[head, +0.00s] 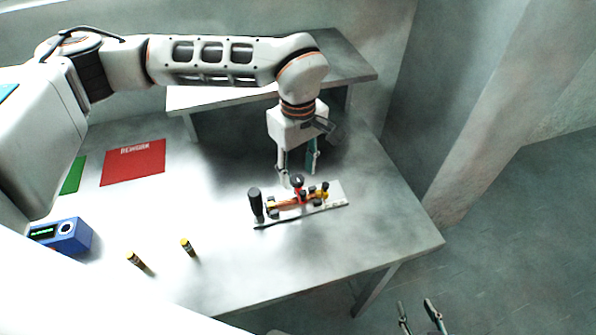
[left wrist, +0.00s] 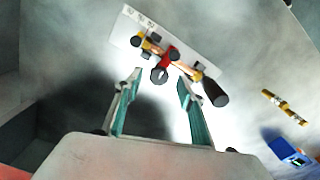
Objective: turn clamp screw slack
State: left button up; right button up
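The clamp fixture stands on the table: a light plate (head: 336,200) bears an orange-brown bar, a red clamp piece (head: 299,193) and several small black and yellow parts. A dark round knob, seemingly the clamp screw (head: 297,180), tops the red piece; it also shows in the left wrist view (left wrist: 159,75). A thick black handle (head: 255,204) stands at the plate's left end. My left gripper (head: 298,175) is open and empty, pointing down just above the knob. In the left wrist view the knob lies just beyond its fingertips, between their lines. My right gripper (head: 417,306) is open, beyond the table's front right edge.
Two yellow-black cylinders (head: 187,247) (head: 137,261) stand at the front left, near a blue device (head: 62,237) with a display. A red mat (head: 134,163) and a green mat (head: 73,176) lie further back. A raised shelf (head: 345,63) stands behind the arm. The table right of the fixture is clear.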

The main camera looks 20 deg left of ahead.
aim_at(297, 181)
pick_arm(q)
jog(key=shift+f, duration=1.05)
jog(key=c, duration=1.1)
